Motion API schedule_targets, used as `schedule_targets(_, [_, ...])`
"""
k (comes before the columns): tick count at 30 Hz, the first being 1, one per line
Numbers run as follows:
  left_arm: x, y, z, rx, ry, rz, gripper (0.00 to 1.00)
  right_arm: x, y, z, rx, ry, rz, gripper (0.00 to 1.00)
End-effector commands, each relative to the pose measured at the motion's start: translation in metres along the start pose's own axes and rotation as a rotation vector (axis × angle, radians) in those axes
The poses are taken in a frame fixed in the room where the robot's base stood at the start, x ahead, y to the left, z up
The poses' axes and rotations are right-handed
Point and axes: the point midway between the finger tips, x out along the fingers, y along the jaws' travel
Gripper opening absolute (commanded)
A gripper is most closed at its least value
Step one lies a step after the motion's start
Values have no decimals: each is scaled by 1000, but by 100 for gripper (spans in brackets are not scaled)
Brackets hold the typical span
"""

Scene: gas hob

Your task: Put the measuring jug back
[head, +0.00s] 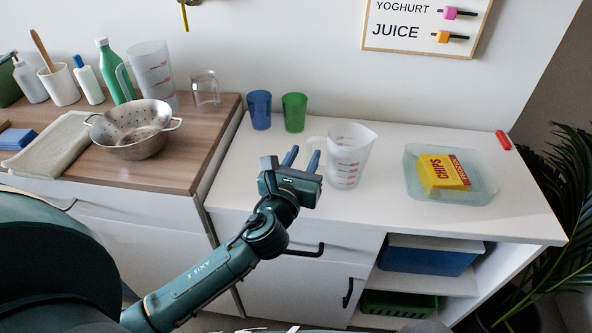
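A clear measuring jug (350,158) with red markings stands upright on the white counter, its handle on the left side. A second, larger jug (153,72) with red markings stands at the back of the wooden worktop, behind the colander. My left gripper (302,155) is just left of the nearer jug, by its handle. Its two blue fingers are apart with nothing seen between them. I cannot tell whether a finger touches the handle. My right gripper is not in view.
Blue (259,109) and green (294,112) cups stand behind the gripper. A pale tray (482,190) with a yellow chips packet (442,172) lies to the right. A steel colander (138,130), a glass (205,90) and several bottles crowd the wooden worktop (180,155).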

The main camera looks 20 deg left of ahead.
Motion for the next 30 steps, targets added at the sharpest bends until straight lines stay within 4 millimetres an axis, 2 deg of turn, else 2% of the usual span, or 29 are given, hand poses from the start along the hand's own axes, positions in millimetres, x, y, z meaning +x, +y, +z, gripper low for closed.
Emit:
schedule_targets(3, [-25, 0, -1, -1, 2, -1, 33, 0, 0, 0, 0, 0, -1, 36])
schedule_targets(9, [-48, 0, -1, 0, 0, 0, 33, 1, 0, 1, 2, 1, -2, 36])
schedule_targets(30, [-53, 0, 0, 0, 0, 0, 33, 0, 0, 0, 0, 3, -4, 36])
